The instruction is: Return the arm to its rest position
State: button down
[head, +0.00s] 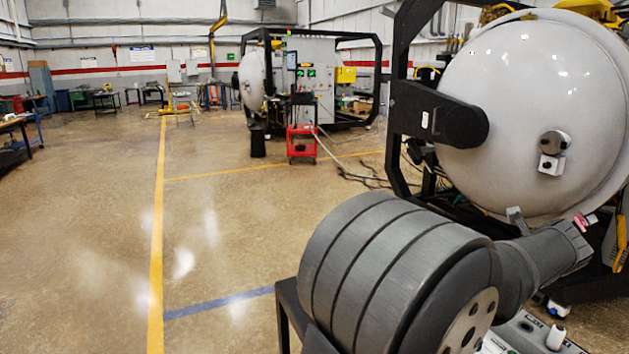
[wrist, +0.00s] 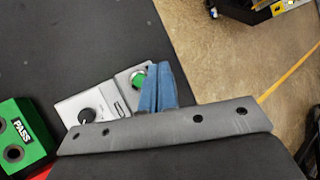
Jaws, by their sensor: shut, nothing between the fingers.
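My gripper (wrist: 158,72) shows in the wrist view as two blue fingers lying side by side, shut and empty. They overlap the edge of a grey control box with a green button (wrist: 137,79) and a black knob (wrist: 86,115); I cannot tell whether they touch it. In the head view my thick grey arm fills the lower right, and the fingers are not visible there. The arm reaches right, in front of the large white round furnace door (head: 535,95).
A green block marked PASS (wrist: 22,135) sits on the dark tabletop (wrist: 70,45). Brown floor (wrist: 215,60) lies beyond the table edge. A second furnace (head: 318,75) and a red cart (head: 301,143) stand farther back. The floor at left (head: 80,210) is open.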

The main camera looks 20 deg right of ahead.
jog(key=s+a+f+g+y, duration=0.3)
jog(key=s+a+g+y, duration=0.35)
jog(key=s+a, duration=0.7)
notch_tip(320, 180, up, 7)
jog(key=s+d, duration=0.1)
jog(key=d, duration=0.1)
jog(key=shift+s+n, duration=0.25)
jog(key=shift+n, duration=0.05)
jog(key=shift+t+y, duration=0.25)
dwell(1.4)
jog(key=w+d+f+t+h, duration=0.3)
jog(key=w+d+t+h, duration=0.35)
jog(key=w+d, duration=0.7)
jog(key=shift+w+a+f, duration=0.25)
jog(key=shift+a+f, duration=0.05)
jog(key=shift+f, duration=1.05)
jog(key=shift+w+a+f, duration=0.25)
jog(key=shift+a+f, duration=0.1)
jog(key=shift+f, duration=1)
jog(key=shift+w+a+f, duration=0.25)
jog(key=shift+a+f, duration=0.05)
jog(key=shift+f, duration=1.05)
